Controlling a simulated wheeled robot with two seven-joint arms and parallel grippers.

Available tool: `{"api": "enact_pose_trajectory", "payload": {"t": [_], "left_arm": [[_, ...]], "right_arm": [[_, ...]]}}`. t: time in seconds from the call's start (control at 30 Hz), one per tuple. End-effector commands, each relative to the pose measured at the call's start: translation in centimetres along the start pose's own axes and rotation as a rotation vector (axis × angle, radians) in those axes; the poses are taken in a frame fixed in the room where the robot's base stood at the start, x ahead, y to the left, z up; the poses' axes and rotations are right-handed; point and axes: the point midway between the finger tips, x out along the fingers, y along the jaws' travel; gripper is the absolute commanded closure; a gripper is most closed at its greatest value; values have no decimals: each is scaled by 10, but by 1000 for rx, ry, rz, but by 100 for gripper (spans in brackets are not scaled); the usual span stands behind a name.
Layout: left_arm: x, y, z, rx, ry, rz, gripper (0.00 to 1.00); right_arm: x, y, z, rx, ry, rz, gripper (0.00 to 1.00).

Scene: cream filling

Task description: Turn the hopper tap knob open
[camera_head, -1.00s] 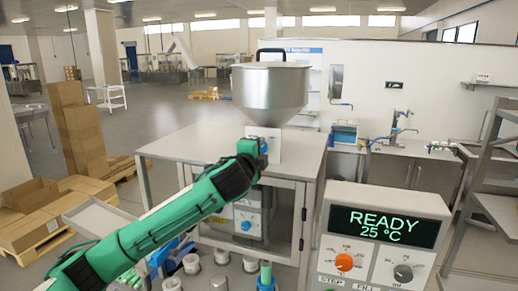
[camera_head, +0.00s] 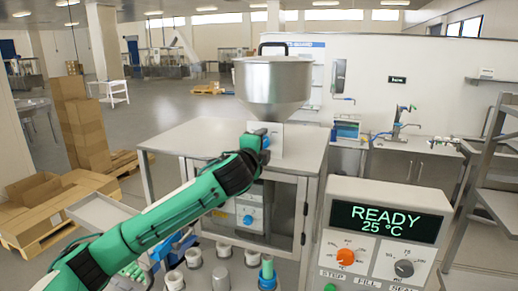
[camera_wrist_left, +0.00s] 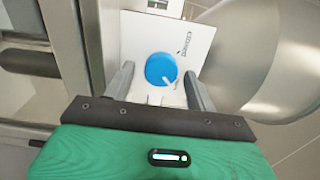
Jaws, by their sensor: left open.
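The hopper (camera_head: 272,84) is a steel funnel on top of the cabinet, with a white plate (camera_head: 274,146) below it. In the head view my left gripper (camera_head: 258,143) is in front of the plate and hides most of the knob. My right gripper is not in view.
The cabinet (camera_head: 205,135) has a glass front and a lower blue knob (camera_head: 248,219) inside. A control panel (camera_head: 385,235) reading READY 25 °C stands at right, with several cups (camera_head: 221,277) at the bottom. Cardboard boxes (camera_head: 50,215) are at far left.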

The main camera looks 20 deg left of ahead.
Motion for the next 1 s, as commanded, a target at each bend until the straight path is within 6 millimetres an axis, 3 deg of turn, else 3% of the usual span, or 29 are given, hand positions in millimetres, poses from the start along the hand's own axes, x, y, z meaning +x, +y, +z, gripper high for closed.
{"api": "enact_pose_trajectory", "payload": {"t": [0.27, 0.7, 1.0], "left_arm": [[-30, 5, 0, 1, 2, -2, 43], [-116, 4, 0, 2, 1, -2, 43], [-137, 1, 0, 1, 0, 0, 43]], "right_arm": [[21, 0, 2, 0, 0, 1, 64], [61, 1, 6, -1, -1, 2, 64], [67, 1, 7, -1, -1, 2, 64]]}}
